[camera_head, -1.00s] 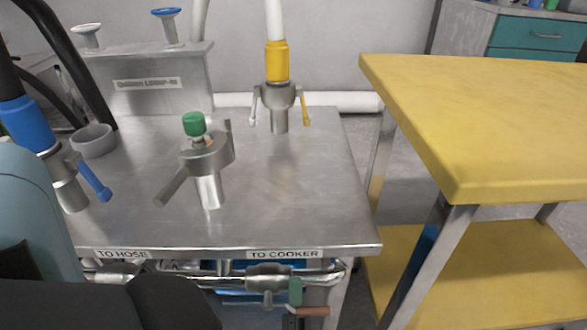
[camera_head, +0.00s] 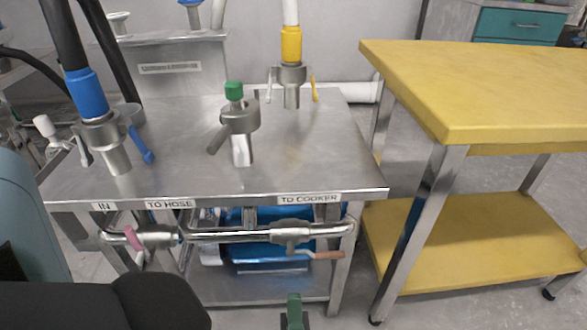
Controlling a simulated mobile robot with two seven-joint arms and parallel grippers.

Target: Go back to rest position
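My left arm comes in at the lower left: a pale blue-grey link at the edge and a dark rounded part (camera_head: 110,305) along the bottom. No fingertips can be made out on it, so open or shut cannot be told, and nothing is seen held. My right gripper is not in view. The metal bench (camera_head: 290,150) stands in front of me, with a dark part of my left arm in front of its lower left. A blue-collared hose fitting (camera_head: 90,95) stands upright on its left side, and a yellow-collared one (camera_head: 291,45) at its back right.
A green-capped valve (camera_head: 238,130) stands mid-bench. Pipes with a pink handle (camera_head: 133,245) and a brown handle (camera_head: 328,255) run along the front. A small green piece (camera_head: 294,312) shows at the bottom edge. A yellow two-level table (camera_head: 490,90) is on the right. Floor shows between them.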

